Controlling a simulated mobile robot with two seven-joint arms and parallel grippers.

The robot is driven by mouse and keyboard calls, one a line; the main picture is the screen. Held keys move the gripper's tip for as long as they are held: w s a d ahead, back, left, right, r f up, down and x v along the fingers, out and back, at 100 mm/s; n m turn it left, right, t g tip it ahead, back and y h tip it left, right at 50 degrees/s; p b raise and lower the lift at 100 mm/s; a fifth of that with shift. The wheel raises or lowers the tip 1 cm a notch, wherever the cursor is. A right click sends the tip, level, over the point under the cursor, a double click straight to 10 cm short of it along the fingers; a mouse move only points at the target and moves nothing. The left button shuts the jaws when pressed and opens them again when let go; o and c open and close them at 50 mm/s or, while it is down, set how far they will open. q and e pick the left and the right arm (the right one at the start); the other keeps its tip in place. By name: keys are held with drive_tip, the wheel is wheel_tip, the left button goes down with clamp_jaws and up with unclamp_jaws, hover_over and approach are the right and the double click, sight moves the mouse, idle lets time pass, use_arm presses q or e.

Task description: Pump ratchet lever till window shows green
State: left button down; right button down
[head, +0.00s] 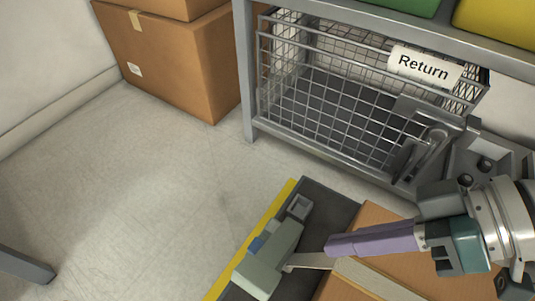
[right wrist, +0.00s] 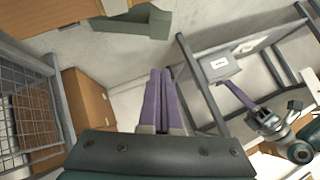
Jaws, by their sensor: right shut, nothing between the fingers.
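A grey-green ratchet unit (head: 268,262) sits on a dark base with a yellow edge, low in the head view. A pale flat lever (head: 308,261) sticks out to its right. A small blue part (head: 258,243) is on the unit's side; no window colour can be read. My right gripper (head: 330,247), with purple fingers, is shut and empty just right of the unit, its tips close above the lever; contact cannot be told. In the right wrist view the shut fingers (right wrist: 160,75) point towards the grey-green unit (right wrist: 138,22). My left gripper (right wrist: 225,84) shows small there.
A wire basket (head: 340,110) labelled Return stands under a grey-framed bench at the back. Cardboard boxes (head: 175,65) are stacked back left. A taped carton (head: 370,280) lies beside the unit, under my right gripper.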

sight(252, 268)
use_arm(q)
drive_tip(key=shift+s+a+r, duration=0.1)
drive_tip(key=shift+s+a, duration=0.1)
drive_tip(key=shift+a, duration=0.15)
use_arm(e)
drive_tip(key=shift+w+d, duration=0.15)
drive_tip(key=shift+w, duration=0.1)
drive_tip(key=shift+f, duration=0.1)
